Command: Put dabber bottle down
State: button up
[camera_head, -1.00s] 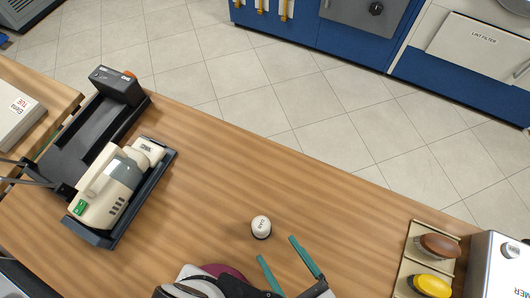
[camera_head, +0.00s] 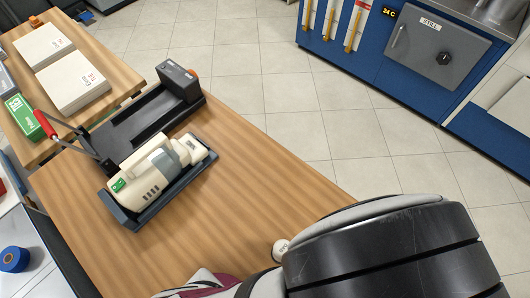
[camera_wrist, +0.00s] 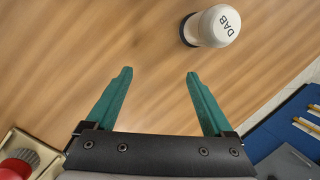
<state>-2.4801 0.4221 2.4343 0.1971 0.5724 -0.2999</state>
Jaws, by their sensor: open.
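The dabber bottle (camera_wrist: 212,27) is a white bottle with a dark band at its base and "DAB" on its top. It stands upright on the wooden table (camera_wrist: 50,60). In the wrist view it is ahead of my gripper (camera_wrist: 158,72), a little right of centre and clear of the fingertips. My gripper has green fingers spread apart with nothing between them. In the head view the bottle (camera_head: 280,249) is partly hidden behind my arm, and my gripper is out of sight there.
A cream handheld device (camera_head: 152,172) lies in a dark tray at the table's left. Boxes (camera_head: 72,85) and a green packet (camera_head: 24,117) are on a side table. A red-topped object (camera_wrist: 18,168) is at the wrist view's lower left. Table around the bottle is clear.

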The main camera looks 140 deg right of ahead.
jog(key=shift+s+d+r+g+y, duration=0.15)
jog(key=shift+s+d+r, duration=0.15)
jog(key=shift+s+r, duration=0.25)
jog(key=shift+s+d+r+g+y, duration=0.15)
jog(key=shift+s+d+r, duration=0.15)
jog(key=shift+s+r, duration=0.25)
jog(key=w+d+r+m+h, duration=0.2)
jog(key=d+r+m, duration=0.2)
jog(key=r+m, duration=0.15)
jog(key=shift+m+t, duration=0.4)
jog(key=shift+m, duration=0.05)
jog(key=x, duration=0.8)
jog(key=shift+d, duration=0.1)
grip_shut()
